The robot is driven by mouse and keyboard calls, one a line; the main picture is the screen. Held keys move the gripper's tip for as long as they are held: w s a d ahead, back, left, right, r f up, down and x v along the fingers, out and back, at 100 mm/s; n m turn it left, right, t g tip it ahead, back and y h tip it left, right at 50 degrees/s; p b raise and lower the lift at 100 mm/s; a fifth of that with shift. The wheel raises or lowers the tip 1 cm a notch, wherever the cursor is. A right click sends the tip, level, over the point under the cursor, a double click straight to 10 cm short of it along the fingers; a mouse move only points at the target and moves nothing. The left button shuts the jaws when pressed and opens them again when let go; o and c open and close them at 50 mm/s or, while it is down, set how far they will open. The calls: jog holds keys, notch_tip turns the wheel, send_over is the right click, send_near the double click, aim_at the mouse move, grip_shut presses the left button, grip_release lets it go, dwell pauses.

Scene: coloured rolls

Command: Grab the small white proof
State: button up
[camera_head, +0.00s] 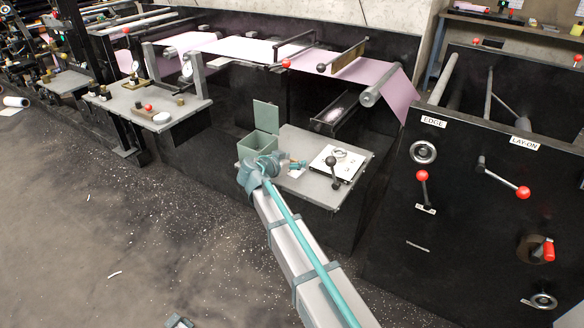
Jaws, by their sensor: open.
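My arm reaches up from the bottom edge to a small grey side table (313,187). My gripper (298,165) is at the table's left part, low over its top, and is small in this view. It is open. A small white piece (294,174), possibly the proof, shows just below the gripper and is partly hidden. I cannot tell whether they touch. A larger white sheet or plate (346,170) with dark numbers lies to the right of the gripper on the same table. A round item and a dark-knobbed lever (333,172) stand on or before it.
An open grey-green box (256,143) with a raised lid stands left of the gripper. A pink web (398,92) runs behind the table. A black panel (470,200) with red-knobbed levers rises at the right. Another grey table (145,105) with small items is at the left.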

jog(key=shift+w+d+f, duration=0.15)
jog(key=shift+w, duration=0.15)
jog(key=c, duration=0.8)
